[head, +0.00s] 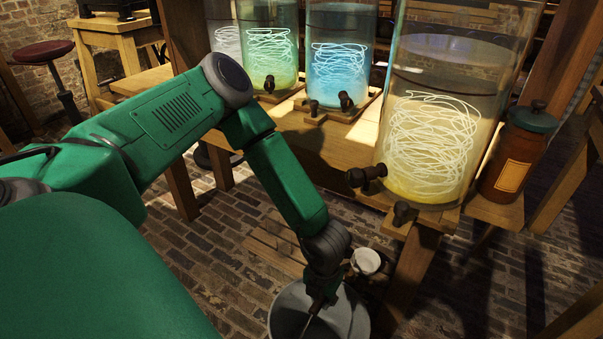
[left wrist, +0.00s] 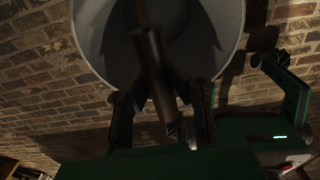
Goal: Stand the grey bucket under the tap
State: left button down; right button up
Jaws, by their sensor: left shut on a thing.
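The grey bucket (head: 346,318) is at the bottom of the head view, cut off by the frame edge. It shows in the left wrist view (left wrist: 95,45) as a round pale rim with a dark inside. My left gripper (head: 318,288) is above the bucket's mouth, shut on its handle. In the left wrist view the handle's dark grip (left wrist: 152,62) runs between the fingers of my left gripper (left wrist: 163,108). A dark tap (head: 366,178) sticks out from the large yellow jar (head: 432,135), above and right of the bucket.
A blue jar (head: 340,60) and a green jar (head: 270,45), both with taps, stand on the wooden bench (head: 345,148). A brown lidded jar (head: 512,155) is at the right. A white cup (head: 366,261) and a slatted wooden stand (head: 275,245) are close to the bucket.

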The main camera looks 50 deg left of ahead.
pick_arm(q)
jog(key=d+f+b, duration=0.1)
jog(key=d, duration=0.1)
jog(key=w+d+f+b, duration=0.1)
jog(key=f+b, duration=0.1)
jog(key=shift+d+f, duration=0.15)
jog(key=shift+d, duration=0.2)
dwell(0.4)
jog(key=shift+f, duration=0.1)
jog(key=c, duration=1.5)
grip_release()
jog(key=shift+c, duration=0.2)
